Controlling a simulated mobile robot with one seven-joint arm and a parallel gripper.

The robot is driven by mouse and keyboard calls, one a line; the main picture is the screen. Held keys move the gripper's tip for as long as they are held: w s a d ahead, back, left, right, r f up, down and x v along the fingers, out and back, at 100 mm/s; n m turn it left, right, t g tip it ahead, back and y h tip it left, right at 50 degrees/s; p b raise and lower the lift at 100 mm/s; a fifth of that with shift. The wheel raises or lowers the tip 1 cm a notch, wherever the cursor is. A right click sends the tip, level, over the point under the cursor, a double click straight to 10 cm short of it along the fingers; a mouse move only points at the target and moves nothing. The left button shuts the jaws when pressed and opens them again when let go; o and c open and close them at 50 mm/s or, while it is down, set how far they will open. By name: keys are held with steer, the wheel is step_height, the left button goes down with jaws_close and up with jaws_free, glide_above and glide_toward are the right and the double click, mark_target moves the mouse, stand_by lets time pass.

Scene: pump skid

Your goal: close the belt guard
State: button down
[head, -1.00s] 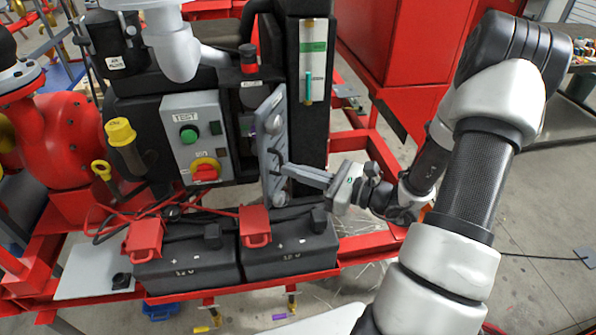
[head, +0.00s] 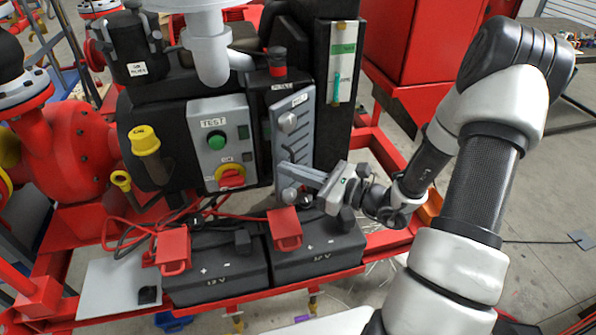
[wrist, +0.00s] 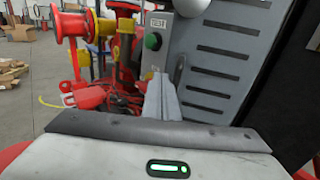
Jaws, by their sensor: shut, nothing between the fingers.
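The belt guard (head: 301,130) is a grey slotted panel with round knobs, right of the control box and below the red-capped button. It stands nearly face-on against the black housing; I cannot tell whether it is flush. It fills the right of the wrist view (wrist: 222,60) with its dark slots. My gripper (head: 287,171) is shut and empty, with its fingers at the lower part of the guard, pointing left. In the wrist view the shut fingers (wrist: 161,98) lie beside the guard's left edge; contact is not clear.
The grey control box (head: 219,145) with a green button and red knob is just left of the guard. Two black batteries (head: 215,275) with red clamps and cables sit below. A black post (head: 341,110) with a gauge stands right. Red frame rails surround the skid.

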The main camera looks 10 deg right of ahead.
mark_target(276, 163)
steer(key=shift+x, duration=2.5)
steer(key=shift+w+d, duration=0.1)
steer(key=shift+w, duration=0.1)
